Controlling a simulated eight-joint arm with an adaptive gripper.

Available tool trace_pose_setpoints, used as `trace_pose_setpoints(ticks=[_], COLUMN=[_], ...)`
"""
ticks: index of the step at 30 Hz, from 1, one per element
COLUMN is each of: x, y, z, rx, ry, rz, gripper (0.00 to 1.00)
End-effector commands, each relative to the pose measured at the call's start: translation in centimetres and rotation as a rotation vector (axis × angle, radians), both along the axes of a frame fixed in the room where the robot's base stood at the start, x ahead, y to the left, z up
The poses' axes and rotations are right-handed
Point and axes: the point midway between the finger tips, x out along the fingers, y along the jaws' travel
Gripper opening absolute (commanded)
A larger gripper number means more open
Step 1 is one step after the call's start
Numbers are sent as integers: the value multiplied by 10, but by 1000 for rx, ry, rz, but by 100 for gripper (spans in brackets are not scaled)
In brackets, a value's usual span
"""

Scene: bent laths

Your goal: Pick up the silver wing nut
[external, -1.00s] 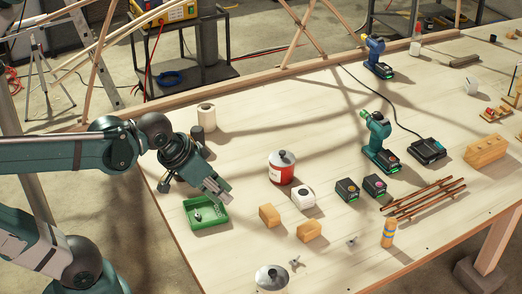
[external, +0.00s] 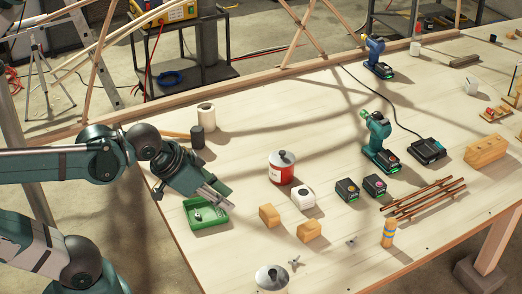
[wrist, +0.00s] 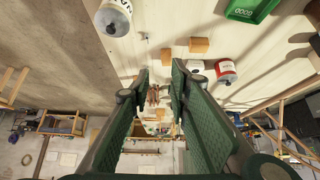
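A small silver wing nut (external: 295,262) lies on the table near its front edge, just right of the silver-topped can. A second small silver piece (external: 351,241), which looks like another wing nut, lies farther right near the striped cylinder. In the wrist view a small silver piece (wrist: 144,36) shows near the white can. My gripper (external: 227,200) hangs over the right side of the green tray, left of and behind the wing nuts. In the wrist view my gripper (wrist: 160,78) has its fingers apart with nothing between them.
The green tray (external: 190,229) holds something small and silvery. Wooden blocks (external: 269,215) (external: 309,231), a red-and-white can (external: 281,168) and a white container (external: 303,197) stand right of my gripper. The silver-topped can (external: 271,279) stands close to the nearer wing nut.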

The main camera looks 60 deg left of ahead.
Motion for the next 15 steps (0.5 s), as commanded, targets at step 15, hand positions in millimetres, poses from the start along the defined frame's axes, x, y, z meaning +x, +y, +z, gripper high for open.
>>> trace_pose_setpoints(ticks=[15], x=[20], y=[-3], z=[-2], rx=[-12], ry=[51], rz=[12], gripper=[20])
